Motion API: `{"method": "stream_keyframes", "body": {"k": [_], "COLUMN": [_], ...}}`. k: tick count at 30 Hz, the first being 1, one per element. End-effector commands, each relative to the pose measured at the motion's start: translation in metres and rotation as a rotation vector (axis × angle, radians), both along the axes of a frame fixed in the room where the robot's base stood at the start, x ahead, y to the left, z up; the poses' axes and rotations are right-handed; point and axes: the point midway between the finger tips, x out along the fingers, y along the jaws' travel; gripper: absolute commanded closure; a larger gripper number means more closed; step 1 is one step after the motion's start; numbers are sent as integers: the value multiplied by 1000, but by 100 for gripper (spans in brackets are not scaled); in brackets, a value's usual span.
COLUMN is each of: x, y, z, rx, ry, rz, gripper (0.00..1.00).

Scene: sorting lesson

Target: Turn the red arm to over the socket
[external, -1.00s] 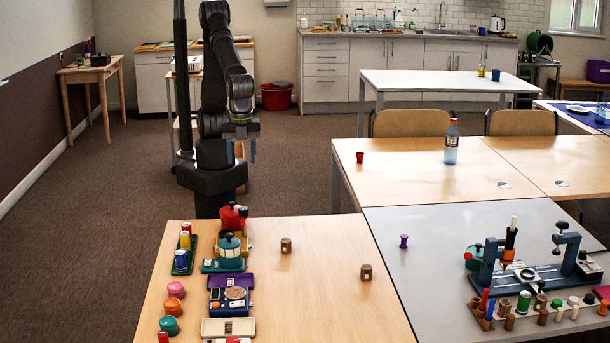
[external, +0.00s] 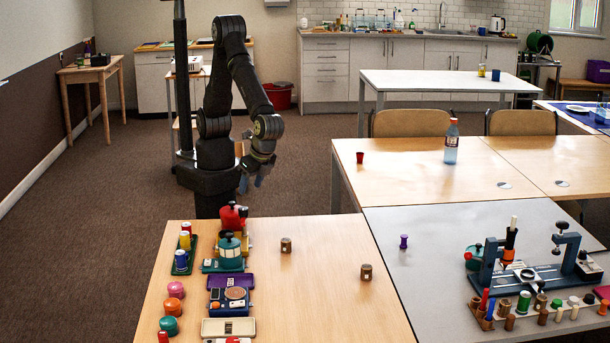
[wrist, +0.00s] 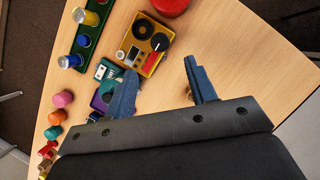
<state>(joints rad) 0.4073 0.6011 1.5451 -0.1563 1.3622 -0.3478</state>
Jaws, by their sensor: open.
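A yellow box (wrist: 135,40) shows in the wrist view with black round parts on top, a small white round part near its left corner, and a red piece (wrist: 151,61) that looks like the red arm. I cannot tell for sure which part is the socket. In the external view only a sliver of the yellow box (external: 249,243) shows behind a teal device. My gripper (external: 251,181) is open and empty, above and behind the table's far edge. In the wrist view its blue fingers (wrist: 160,78) are apart, and the left one overlaps the near side of the box.
A red round pot (external: 231,218) stands beside the box. The teal device (external: 229,250) and a purple case (external: 231,295) lie nearer. A green tray (external: 192,250) with cans and several coloured knobbed pieces (external: 175,290) are left. The table's right part is mostly clear, with two brown cylinders (external: 286,245).

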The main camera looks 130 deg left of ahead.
Motion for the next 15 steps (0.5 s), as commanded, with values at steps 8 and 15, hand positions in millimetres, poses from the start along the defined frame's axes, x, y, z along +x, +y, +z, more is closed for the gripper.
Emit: {"method": "stream_keyframes", "body": {"k": [8, 15], "x": [-23, -34], "y": [0, 0], "z": [-55, -82], "rx": [1, 1], "ry": [2, 1], "rz": [-2, -1], "gripper": [49, 49]}}
